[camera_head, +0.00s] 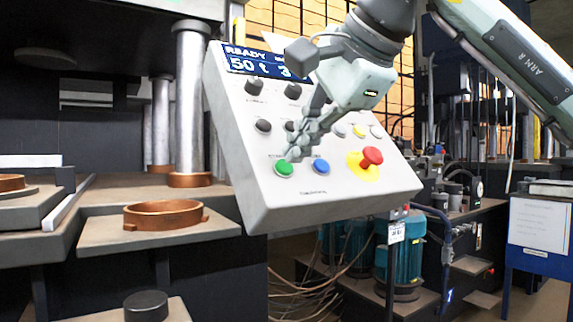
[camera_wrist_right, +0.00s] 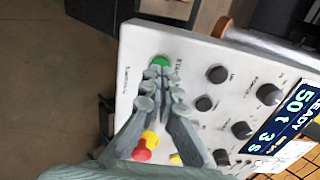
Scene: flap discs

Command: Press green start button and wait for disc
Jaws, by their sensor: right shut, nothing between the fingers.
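The green start button (camera_head: 284,168) is at the lower left of a tilted light-grey control panel (camera_head: 330,202). My right gripper (camera_head: 291,156) is shut and empty, with its fingertips at the upper edge of the green button in the head view. In the right wrist view the fingertips (camera_wrist_right: 158,74) overlap the lower part of the green button (camera_wrist_right: 161,62); I cannot tell whether they touch it. The panel's display (camera_head: 262,62) reads READY, 50 t and 3 s. No loose disc can be made out. My left gripper is not in view.
A blue button (camera_head: 320,167) sits close right of the green one. A red emergency knob (camera_head: 371,156) on a yellow base is farther right. Several black knobs (camera_head: 263,125) stand above. A copper ring (camera_head: 163,213) sits on the press ledge at the left.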

